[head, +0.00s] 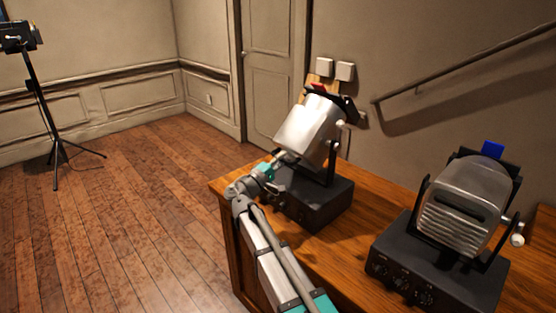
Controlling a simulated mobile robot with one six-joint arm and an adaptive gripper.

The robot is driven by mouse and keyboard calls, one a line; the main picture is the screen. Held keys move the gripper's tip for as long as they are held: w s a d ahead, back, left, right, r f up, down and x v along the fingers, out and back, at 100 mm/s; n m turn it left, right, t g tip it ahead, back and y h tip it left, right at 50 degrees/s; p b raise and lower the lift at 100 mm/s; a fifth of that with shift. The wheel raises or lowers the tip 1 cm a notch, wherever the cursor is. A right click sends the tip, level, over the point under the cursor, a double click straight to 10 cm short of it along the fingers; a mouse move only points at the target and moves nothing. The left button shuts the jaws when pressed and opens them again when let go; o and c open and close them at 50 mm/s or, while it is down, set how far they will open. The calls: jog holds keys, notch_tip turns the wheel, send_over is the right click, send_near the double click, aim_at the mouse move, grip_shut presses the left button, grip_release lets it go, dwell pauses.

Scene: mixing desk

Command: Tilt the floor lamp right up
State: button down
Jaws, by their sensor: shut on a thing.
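A silver lamp head (308,131) sits in a black yoke on a black control box (318,199) on the wooden desk. The head is tilted, its upper end leaning to the right, with a small red part (318,88) near the top. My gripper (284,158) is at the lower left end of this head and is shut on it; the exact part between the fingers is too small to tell. A separate black lamp on a tripod (30,75) stands on the floor at the far left, well away from my gripper.
A second silver lamp (466,205) with a blue part (493,149) on top stands on its own black box at the right of the desk (333,250). A handrail (460,70) runs along the wall behind.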

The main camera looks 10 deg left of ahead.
jog(key=shift+d+f+y, duration=0.1)
jog(key=shift+f+y, duration=0.2)
jog(key=shift+f, duration=0.15)
jog(key=c, duration=0.6)
grip_release()
jog(key=shift+c, duration=0.2)
